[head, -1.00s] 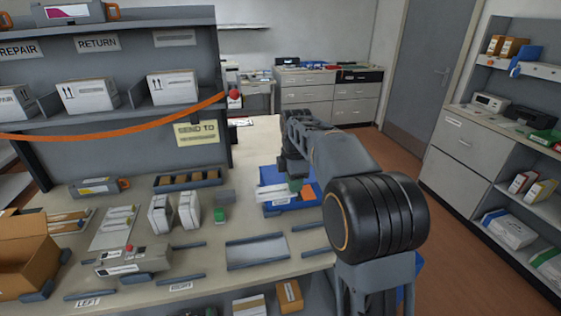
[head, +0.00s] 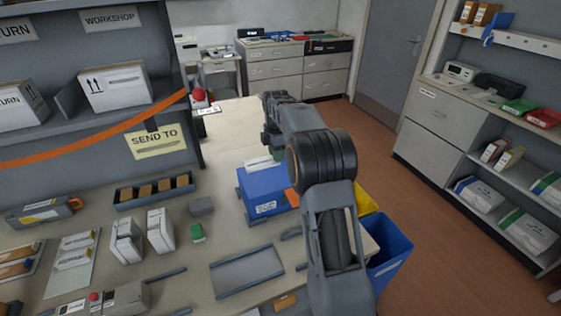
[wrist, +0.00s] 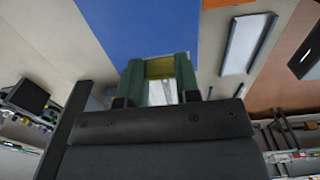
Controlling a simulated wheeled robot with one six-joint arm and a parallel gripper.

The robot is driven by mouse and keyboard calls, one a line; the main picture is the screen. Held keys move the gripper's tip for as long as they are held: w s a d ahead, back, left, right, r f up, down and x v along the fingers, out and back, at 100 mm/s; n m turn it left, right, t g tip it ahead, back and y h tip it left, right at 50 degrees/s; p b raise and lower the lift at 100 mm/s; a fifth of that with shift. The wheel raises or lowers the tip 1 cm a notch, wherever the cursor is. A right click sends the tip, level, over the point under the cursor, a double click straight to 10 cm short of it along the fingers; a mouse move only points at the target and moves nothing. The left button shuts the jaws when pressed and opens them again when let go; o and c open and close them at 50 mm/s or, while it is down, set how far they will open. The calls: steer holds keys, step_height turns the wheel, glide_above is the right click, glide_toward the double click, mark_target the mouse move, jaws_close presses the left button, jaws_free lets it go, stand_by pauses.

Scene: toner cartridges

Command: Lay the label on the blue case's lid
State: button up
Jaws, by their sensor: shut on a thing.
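The blue case (head: 265,192) stands shut on the bench in the head view, with a white label on its front face. Its right side is partly hidden by my arm, and an orange part shows there. My gripper (head: 276,153) is over the back of the case, with green fingers. A white flat piece, seemingly the label (head: 258,163), shows beside the fingers just above the lid. In the wrist view my gripper (wrist: 161,80) is shut on a pale piece, mostly hidden between the fingers. A blue surface, apparently the lid (wrist: 140,30), lies beyond them. I cannot tell whether the label touches it.
A grey tray (head: 247,272) lies on the bench in front of the case. A blue bin (head: 389,250) stands off the bench's right end. An orange cord (head: 100,135) hangs across the shelf.

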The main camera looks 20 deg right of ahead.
steer(key=p, duration=0.1)
glide_above(282, 171)
step_height(282, 171, down, 5)
steer(key=shift+s+a+f, duration=0.1)
steer(key=shift+s+f, duration=0.05)
steer(key=shift+f, duration=1.65)
steer(key=shift+f, duration=0.2)
steer(key=o, duration=0.9)
